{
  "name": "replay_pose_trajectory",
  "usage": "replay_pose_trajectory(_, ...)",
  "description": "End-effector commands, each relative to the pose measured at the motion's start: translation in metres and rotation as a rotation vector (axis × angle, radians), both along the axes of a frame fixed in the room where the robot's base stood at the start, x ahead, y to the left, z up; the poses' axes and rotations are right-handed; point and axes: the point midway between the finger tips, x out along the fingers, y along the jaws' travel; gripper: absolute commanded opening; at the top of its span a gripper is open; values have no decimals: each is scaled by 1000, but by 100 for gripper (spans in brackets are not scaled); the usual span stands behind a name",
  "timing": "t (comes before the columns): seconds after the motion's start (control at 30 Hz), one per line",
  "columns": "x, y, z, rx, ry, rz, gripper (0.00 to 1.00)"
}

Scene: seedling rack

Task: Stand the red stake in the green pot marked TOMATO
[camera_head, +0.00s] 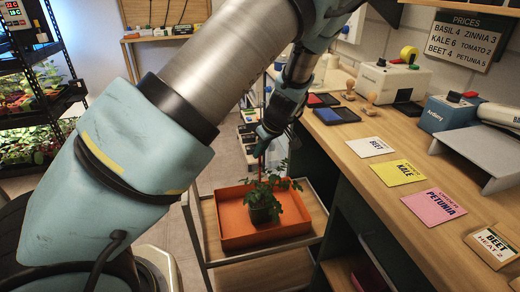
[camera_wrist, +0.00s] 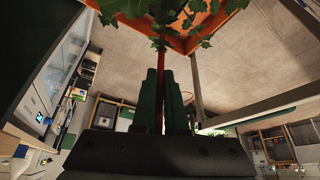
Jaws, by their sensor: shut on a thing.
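My gripper (camera_head: 265,136) is above the plant in the head view. In the wrist view its two fingers (camera_wrist: 162,78) are closed on the red stake (camera_wrist: 161,60), which runs out between them toward the leaves. In the head view the stake (camera_head: 259,172) hangs about upright below the gripper. Its lower end is lost among the leaves, so I cannot tell whether it is in the soil. The dark green pot (camera_head: 262,215) stands in the orange tray with a leafy plant (camera_head: 270,192) in it. I can read no label on the pot.
The orange tray (camera_head: 233,240) sits on a wood-topped cart (camera_head: 290,262). A wooden counter (camera_head: 390,150) runs along the right with seed packets, ink pads and stamps. A black plant rack (camera_head: 45,105) stands at far left. Bare floor shows between rack and cart.

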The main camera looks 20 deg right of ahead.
Motion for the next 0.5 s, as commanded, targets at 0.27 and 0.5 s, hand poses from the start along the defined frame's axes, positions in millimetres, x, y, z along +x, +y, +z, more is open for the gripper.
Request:
replay_pose_trajectory(0.27,0,0,-24,0,0,1,0)
replay_pose_trajectory(0.5,0,0,-42,1,0,0,0)
